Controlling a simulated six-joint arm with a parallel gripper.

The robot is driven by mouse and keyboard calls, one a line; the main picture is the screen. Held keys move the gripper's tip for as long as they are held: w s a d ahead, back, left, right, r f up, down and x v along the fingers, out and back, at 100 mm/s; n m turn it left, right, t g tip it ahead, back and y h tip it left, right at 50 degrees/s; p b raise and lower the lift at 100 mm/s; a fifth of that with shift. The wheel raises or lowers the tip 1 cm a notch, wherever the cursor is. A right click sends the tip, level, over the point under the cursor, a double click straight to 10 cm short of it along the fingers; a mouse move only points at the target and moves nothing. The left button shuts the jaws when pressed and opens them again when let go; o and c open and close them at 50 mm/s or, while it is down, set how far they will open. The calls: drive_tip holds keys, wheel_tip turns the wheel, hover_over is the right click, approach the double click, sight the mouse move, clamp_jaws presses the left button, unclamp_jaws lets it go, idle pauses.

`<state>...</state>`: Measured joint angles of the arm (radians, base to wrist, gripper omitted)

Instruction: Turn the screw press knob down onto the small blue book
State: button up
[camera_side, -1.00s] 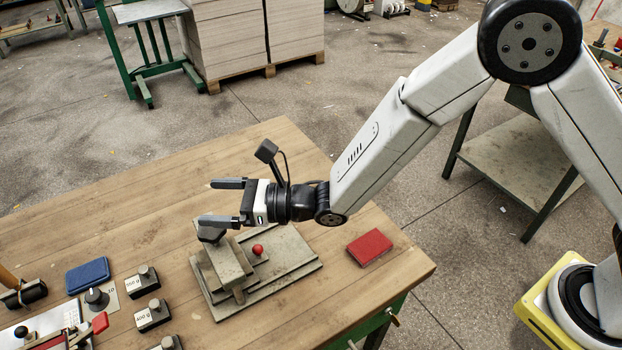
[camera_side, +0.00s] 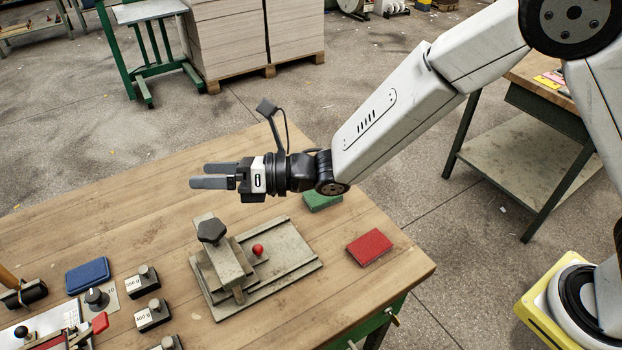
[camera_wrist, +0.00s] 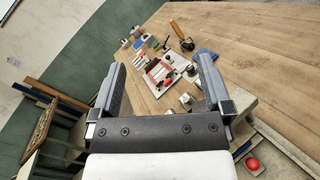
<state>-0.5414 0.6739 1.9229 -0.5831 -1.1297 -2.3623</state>
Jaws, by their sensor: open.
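The screw press (camera_side: 227,267) stands on the wooden table, a grey metal frame on a flat base plate. Its dark knob (camera_side: 211,230) sits on top of the press. A red ball (camera_side: 257,250) shows on the press beside the beam; it also shows at the lower right of the wrist view (camera_wrist: 252,163). The small blue book (camera_side: 87,275) lies flat on the table left of the press, apart from it. My gripper (camera_side: 205,175) is open and empty, above and behind the knob, not touching it. In the wrist view its two fingers (camera_wrist: 162,85) are spread.
A red book (camera_side: 369,247) lies right of the press and a green book (camera_side: 322,199) behind it. Several labelled weights (camera_side: 153,315) and a black dial knob (camera_side: 97,298) stand at the left front. The table's back left is clear.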

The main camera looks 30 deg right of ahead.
sight(209, 228)
drive_tip(key=d+m+g+y, duration=0.15)
drive_tip(key=m+g, duration=0.25)
drive_tip(key=m, duration=0.9)
drive_tip(key=d+m+g+y, duration=0.1)
drive_tip(key=d+m+g, duration=0.25)
drive_tip(key=m, duration=0.85)
wheel_tip(209, 228, down, 13)
drive_tip(key=shift+w+a+r, duration=0.15)
drive_tip(key=shift+w+r, duration=0.05)
drive_tip(key=shift+w, duration=0.15)
drive_tip(key=shift+a+h, duration=0.2)
drive_tip(key=shift+h, duration=0.05)
drive_tip(key=shift+w+a, duration=0.15)
drive_tip(key=shift+a, duration=1.7)
drive_tip(key=shift+w+a, duration=0.1)
drive_tip(key=shift+a, duration=1.75)
